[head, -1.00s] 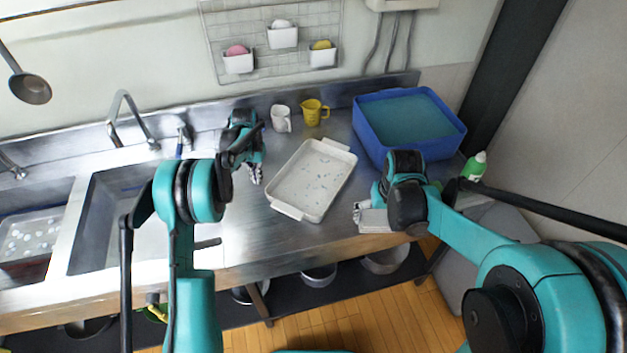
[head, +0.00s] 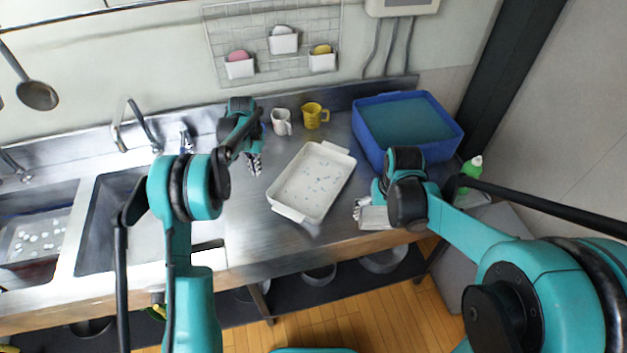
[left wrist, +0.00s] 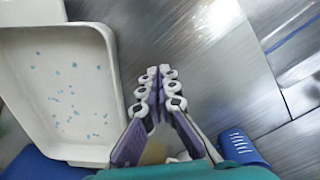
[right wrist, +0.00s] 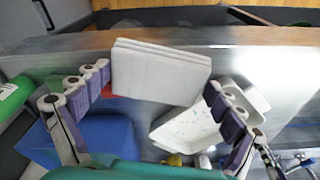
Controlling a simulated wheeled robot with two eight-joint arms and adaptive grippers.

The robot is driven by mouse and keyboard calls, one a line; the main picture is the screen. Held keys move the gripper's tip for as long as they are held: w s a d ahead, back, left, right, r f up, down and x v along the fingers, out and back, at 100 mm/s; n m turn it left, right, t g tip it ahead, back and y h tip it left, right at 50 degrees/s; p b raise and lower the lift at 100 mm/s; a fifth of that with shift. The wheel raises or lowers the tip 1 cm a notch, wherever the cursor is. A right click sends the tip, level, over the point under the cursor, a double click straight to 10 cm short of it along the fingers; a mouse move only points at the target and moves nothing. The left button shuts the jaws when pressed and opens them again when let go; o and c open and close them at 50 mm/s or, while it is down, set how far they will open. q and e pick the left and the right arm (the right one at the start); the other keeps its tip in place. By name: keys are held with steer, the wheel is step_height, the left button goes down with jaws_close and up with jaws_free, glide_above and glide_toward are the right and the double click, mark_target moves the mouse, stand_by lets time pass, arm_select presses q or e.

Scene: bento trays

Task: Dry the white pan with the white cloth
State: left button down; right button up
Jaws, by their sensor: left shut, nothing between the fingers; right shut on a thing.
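The white pan (head: 299,203) lies on the steel counter with blue drops over its inner floor; it fills the left of the left wrist view (left wrist: 108,60) and shows in the right wrist view (right wrist: 182,127). My left gripper (head: 254,166) is shut and empty, just left of the pan; its fingertips meet in the left wrist view (left wrist: 160,72). My right gripper (head: 364,210) is shut on the white cloth (head: 377,217), a folded stack, near the counter's front edge, right of the pan. The cloth spans between its fingers in the right wrist view (right wrist: 160,72).
A blue tub (head: 440,147) stands behind my right gripper, with a green bottle (head: 471,170) beside it. A white mug (head: 282,122) and a yellow cup (head: 314,115) stand behind the pan. Sinks (head: 112,225) lie to the left.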

arm_select(q)
step_height(320, 180, up, 12)
stand_by(0.7)
